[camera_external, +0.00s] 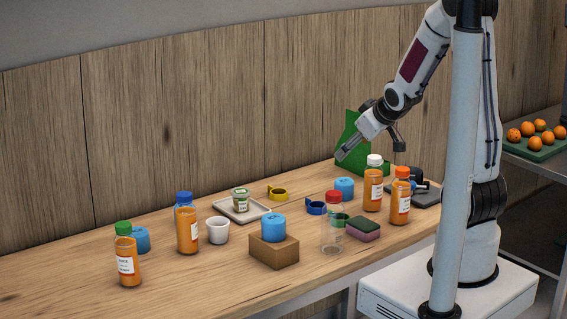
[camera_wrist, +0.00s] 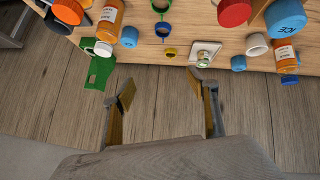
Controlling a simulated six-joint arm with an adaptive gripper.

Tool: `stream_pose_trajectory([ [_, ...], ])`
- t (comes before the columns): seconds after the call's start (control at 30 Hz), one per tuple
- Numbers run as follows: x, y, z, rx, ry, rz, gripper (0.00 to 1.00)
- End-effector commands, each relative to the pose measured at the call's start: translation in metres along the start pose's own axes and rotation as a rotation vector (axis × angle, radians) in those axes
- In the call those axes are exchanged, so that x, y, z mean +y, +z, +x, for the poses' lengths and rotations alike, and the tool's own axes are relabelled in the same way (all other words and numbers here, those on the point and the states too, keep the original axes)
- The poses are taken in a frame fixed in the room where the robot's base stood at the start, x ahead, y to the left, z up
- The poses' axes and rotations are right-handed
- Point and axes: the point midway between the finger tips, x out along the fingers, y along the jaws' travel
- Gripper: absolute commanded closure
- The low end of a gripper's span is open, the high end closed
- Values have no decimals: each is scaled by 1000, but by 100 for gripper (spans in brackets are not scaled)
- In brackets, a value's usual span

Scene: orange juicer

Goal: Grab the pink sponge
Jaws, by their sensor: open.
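The pink sponge (camera_external: 362,232) lies on the wooden table with a dark green top layer, just right of the clear red-capped bottle (camera_external: 332,228). I cannot make out the sponge in the wrist view. My gripper (camera_external: 343,153) is raised over the back of the table, well above and behind the sponge. In the wrist view my gripper (camera_wrist: 160,88) has its two fingers spread apart with nothing between them.
Juice bottles with white (camera_external: 374,161) and orange (camera_external: 402,172) caps stand right of the sponge. A green panel (camera_external: 352,137) stands near my gripper.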

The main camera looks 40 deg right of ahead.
Motion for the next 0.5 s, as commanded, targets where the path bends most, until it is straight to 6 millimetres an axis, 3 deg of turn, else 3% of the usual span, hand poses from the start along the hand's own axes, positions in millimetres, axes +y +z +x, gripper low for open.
stream_pose_trajectory([
  [0.5, 3, 20, 77, 110, -28, -49, 42],
])
